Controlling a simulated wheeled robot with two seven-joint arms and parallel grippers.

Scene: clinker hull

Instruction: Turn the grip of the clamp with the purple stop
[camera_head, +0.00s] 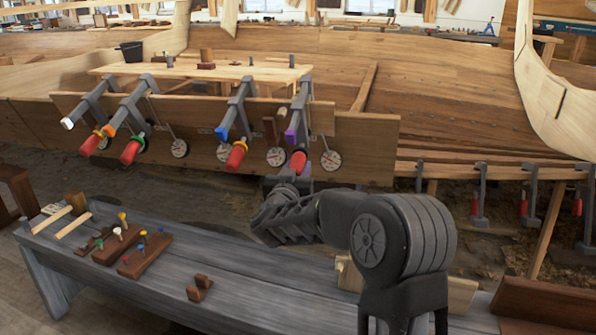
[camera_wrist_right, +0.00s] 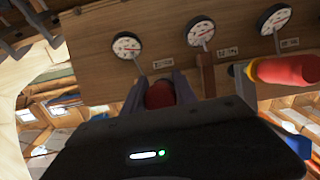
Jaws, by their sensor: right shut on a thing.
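The clamp with the purple stop (camera_head: 290,136) is the rightmost of the clamps on the upright plank in the head view. Its red grip (camera_head: 298,160) points down toward me. My right gripper (camera_head: 293,176) reaches up from below and is shut on that grip. In the right wrist view the red grip (camera_wrist_right: 160,94) shows between the two fingers of my right gripper (camera_wrist_right: 160,84), with its lower part hidden by the gripper body. My left gripper is not in view.
Neighbouring clamps have a blue stop (camera_head: 221,133), an orange stop (camera_head: 109,130) and a white stop (camera_head: 67,123). Round dials (camera_head: 331,160) hang beside the clamps. Another red grip (camera_wrist_right: 285,70) is close right in the wrist view. A grey bench (camera_head: 235,270) with wooden racks stands below.

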